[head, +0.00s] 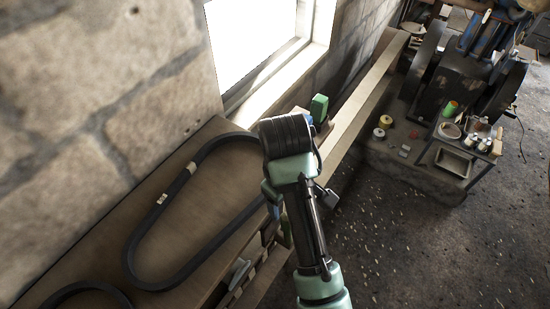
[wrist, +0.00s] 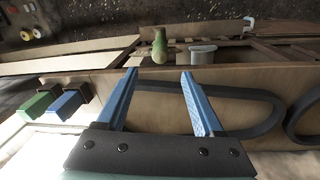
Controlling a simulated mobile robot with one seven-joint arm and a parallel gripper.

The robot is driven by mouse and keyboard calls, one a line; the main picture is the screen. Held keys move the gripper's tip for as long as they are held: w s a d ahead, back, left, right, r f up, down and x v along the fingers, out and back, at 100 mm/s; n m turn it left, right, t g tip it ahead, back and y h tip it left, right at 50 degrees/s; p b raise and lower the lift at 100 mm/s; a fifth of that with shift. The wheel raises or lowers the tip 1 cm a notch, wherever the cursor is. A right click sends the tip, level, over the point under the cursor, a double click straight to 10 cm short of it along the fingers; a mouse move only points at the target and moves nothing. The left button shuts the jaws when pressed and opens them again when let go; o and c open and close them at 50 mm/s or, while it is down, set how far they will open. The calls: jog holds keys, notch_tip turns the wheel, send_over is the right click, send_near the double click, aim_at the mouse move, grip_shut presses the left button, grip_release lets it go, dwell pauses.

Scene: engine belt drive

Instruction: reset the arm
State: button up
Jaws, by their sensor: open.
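My gripper shows in the wrist view (wrist: 157,100), with its two blue fingers spread apart and nothing between them. In the head view my arm reaches up over the bench, and the fingers are mostly hidden behind the wrist. A black belt (head: 134,243) lies as a long loop flat on the wooden bench, with a pale label on it. The same belt (wrist: 262,94) passes behind my fingers in the wrist view, apart from them as far as I can tell.
A second black belt (head: 62,290) lies at lower left. A green block (head: 319,107) stands near the window. A green-handled tool (wrist: 159,47) is at the bench's front. An engine (head: 465,75) and a small cart (head: 458,160) stand at right. The floor (head: 420,250) is open.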

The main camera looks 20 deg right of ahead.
jog(key=shift+w, duration=0.1)
jog(key=w+a+r+m+t+b, duration=0.1)
jog(key=w+a+r+t+b, duration=0.3)
jog(key=w+r+t, duration=0.4)
jog(key=w+a+r+m+t+b, duration=0.1)
jog(key=w+a+r+t+b, duration=0.35)
jog(key=r, duration=0.65)
notch_tip(320, 180, up, 12)
jog(key=s+a+t+b, duration=0.2)
jog(key=s+a+t, duration=0.1)
jog(key=t, duration=0.3)
jog(key=s+r+m+t+b, duration=0.2)
jog(key=s+r+t, duration=0.6)
jog(key=s+r, duration=0.4)
jog(key=shift+s+a+r+m+y+b, duration=0.3)
jog(key=shift+s+a+m+y+b, duration=0.1)
jog(key=shift+s+m, duration=0.35)
jog(key=shift+f, duration=0.1)
